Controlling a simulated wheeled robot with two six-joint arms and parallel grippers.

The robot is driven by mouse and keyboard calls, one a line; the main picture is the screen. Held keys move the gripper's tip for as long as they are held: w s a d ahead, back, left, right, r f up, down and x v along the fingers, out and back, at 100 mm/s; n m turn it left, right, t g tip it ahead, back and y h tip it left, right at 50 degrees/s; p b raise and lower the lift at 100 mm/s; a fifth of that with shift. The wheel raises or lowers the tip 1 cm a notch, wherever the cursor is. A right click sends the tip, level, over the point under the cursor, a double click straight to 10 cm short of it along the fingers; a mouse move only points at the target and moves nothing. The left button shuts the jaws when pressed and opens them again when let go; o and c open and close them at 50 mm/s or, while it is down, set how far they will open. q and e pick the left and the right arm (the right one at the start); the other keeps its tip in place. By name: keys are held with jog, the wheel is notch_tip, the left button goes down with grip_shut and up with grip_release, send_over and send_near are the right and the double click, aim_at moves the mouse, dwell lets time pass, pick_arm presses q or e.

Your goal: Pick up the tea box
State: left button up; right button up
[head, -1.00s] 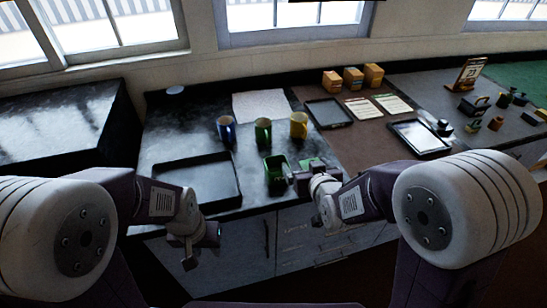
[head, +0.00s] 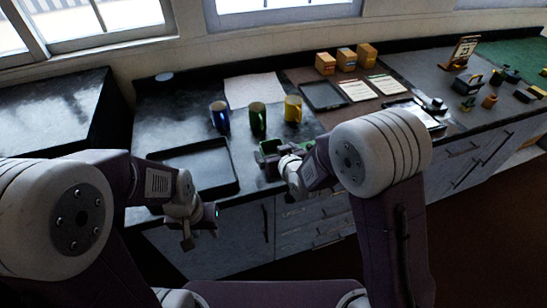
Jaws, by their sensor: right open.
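Three orange-yellow boxes stand in a row at the back of the counter: a left one (head: 325,64), a middle one (head: 346,59) and a right one (head: 367,54). I cannot read which is the tea box. A small green container (head: 269,147) sits near the counter's front edge, partly hidden by my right gripper. My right gripper (head: 272,162) is open, beside or over this container; contact is unclear. My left gripper (head: 198,232) hangs in front of the counter's edge, away from the boxes; its jaw opening is unclear.
Blue (head: 219,117), green (head: 257,117) and yellow (head: 293,109) mugs stand behind the green container. A black tray (head: 230,184) lies at left. A dark tray (head: 322,96) and white cards (head: 357,90) lie before the boxes. Small dark items (head: 470,82) stand at right.

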aim_at(270, 146)
jog(key=x, duration=0.3)
jog(key=shift+s+r, duration=0.1)
jog(key=shift+s, duration=0.05)
jog(key=shift+c, duration=1.2)
jog(key=c, duration=1.6)
pick_arm(q)
jog(key=shift+w, duration=0.15)
